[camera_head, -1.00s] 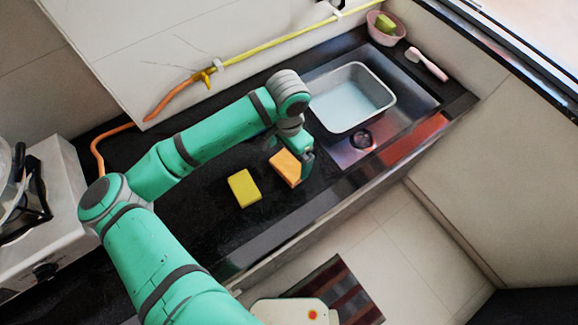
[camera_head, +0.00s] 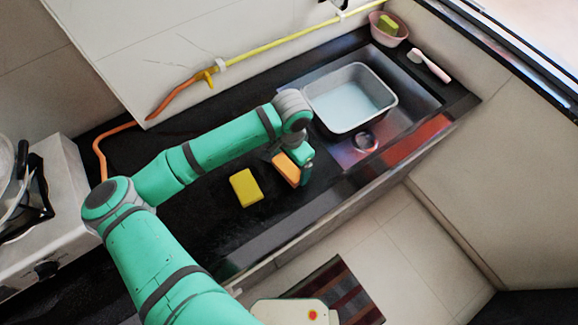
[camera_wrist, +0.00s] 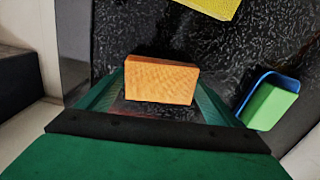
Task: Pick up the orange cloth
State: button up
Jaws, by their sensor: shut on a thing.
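The orange cloth (camera_head: 286,169) is a folded block at the dark counter's front part. It also shows in the wrist view (camera_wrist: 160,82), between my two fingers. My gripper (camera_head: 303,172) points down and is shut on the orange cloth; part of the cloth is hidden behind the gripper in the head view. In the wrist view my gripper (camera_wrist: 160,98) has a finger on each side of the cloth. I cannot tell clearly whether the cloth is clear of the counter.
A yellow sponge (camera_head: 246,188) lies just left of the cloth. A sink with a grey basin (camera_head: 388,98) is to the right. A pink bowl (camera_head: 402,30) and a brush (camera_head: 430,66) stand at the far right. The wrist view shows a green block (camera_wrist: 270,106) in a blue holder.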

aim_at(291, 166)
jog(key=shift+r, duration=0.5)
notch_tip(291, 166, up, 2)
jog(key=shift+d+r, duration=0.15)
jog(key=shift+r, duration=0.1)
jog(key=s+d+r, duration=0.1)
jog(key=r, duration=0.1)
jog(key=s+r, duration=0.1)
jog(key=s+d+r, duration=0.1)
jog(key=s+r, duration=0.1)
jog(key=shift+d+r, duration=0.3)
jog(key=shift+d, duration=0.05)
jog(key=s+d+r, duration=0.4)
jog(key=s, duration=0.3)
jog(key=shift+s+d, duration=0.3)
jog(key=shift+d, duration=0.1)
